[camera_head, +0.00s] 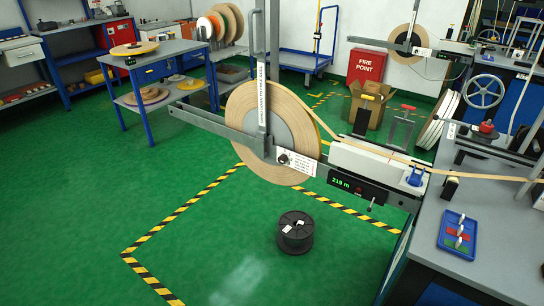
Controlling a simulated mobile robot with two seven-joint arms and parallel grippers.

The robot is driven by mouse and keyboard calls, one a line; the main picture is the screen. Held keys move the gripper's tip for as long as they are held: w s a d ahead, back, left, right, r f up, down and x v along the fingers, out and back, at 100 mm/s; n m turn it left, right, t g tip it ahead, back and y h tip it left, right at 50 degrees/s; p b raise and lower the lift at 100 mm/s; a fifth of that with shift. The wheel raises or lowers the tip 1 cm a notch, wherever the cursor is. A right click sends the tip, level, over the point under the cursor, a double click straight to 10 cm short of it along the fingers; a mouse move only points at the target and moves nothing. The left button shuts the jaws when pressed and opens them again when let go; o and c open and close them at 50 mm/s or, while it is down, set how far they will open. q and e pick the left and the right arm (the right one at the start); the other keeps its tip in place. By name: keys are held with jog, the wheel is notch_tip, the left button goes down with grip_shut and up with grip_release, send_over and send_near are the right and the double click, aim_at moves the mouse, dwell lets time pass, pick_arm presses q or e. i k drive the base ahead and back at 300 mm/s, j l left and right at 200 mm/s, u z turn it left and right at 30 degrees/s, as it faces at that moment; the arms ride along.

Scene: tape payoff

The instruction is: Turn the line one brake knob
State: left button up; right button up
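A large tan tape reel (240,103) with a grey core stands upright on a grey payoff arm in the middle of the view. A small dark knob (283,159) sits at the lower right of its core, beside a white label plate (303,164) whose print is too small to read. A second tape reel (398,24) hangs at the back right, with a label plate (421,52) beside its hub. I cannot read which reel is line one. Neither of my grippers shows in this view.
A black spool (295,232) stands on the green floor inside yellow-black marking. A blue tray (458,236) lies on the right bench. The floor at left front is clear.

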aim_at(283, 158)
jog(key=i+j+z, duration=0.1)
jog(key=j, duration=0.3)
jog(key=i+j+z, duration=0.1)
jog(key=i+j, duration=0.15)
jog(key=j, duration=0.15)
jog(key=i+j+z, duration=0.1)
jog(key=j, duration=0.3)
jog(key=i+j+z, duration=0.1)
jog(key=j, duration=0.3)
jog(key=i+j+z, duration=0.1)
jog(key=i+j, duration=0.15)
jog(key=j, duration=0.2)
jog(key=i+j+z, duration=0.1)
jog(key=j, duration=0.35)
jog(key=i+j+z, duration=0.1)
jog(key=j, duration=0.35)
